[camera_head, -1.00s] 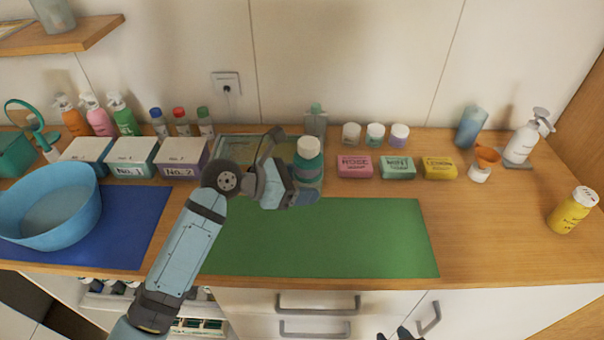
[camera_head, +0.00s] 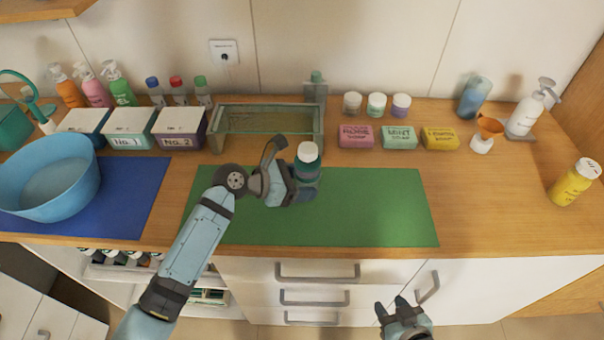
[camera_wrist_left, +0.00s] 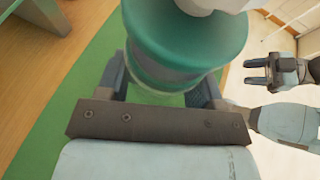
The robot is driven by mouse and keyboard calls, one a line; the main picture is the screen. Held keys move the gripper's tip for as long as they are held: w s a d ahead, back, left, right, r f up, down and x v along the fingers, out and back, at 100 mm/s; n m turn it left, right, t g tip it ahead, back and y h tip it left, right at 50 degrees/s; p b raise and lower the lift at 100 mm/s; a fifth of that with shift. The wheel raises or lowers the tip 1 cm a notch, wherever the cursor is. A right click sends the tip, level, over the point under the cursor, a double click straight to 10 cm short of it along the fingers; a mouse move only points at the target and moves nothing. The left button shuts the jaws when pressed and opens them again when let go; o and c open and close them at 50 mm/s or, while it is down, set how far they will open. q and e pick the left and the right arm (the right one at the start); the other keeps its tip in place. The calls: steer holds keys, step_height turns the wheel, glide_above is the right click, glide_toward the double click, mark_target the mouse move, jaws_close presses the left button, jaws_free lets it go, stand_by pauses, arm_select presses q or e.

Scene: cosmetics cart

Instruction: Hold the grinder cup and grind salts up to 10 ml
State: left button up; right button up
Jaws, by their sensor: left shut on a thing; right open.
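The grinder cup (camera_head: 308,157), a teal and dark jar with a white top, is held upright above the back of the green mat (camera_head: 370,215). My left gripper (camera_head: 304,185) is shut on it. In the left wrist view the grinder cup (camera_wrist_left: 180,55) fills the upper middle between the two fingers, its top cut off by the frame edge. Any salt or level mark in it cannot be made out. My right gripper (camera_head: 395,312) is open and empty in front of the drawers at the bottom; it also shows in the left wrist view (camera_wrist_left: 270,72).
A glass tank (camera_head: 265,122) stands behind the mat. Several soaps, including a pink one (camera_head: 356,136), and small jars line the back right. A blue bowl (camera_head: 45,180) is at left, an orange funnel (camera_head: 489,126) and yellow bottle (camera_head: 575,183) at right. The mat's right half is clear.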

mark_target(302, 206)
arm_select(q)
steer(key=shift+f+b, duration=0.65)
steer(key=shift+f, duration=2.2)
steer(key=shift+f, duration=0.25)
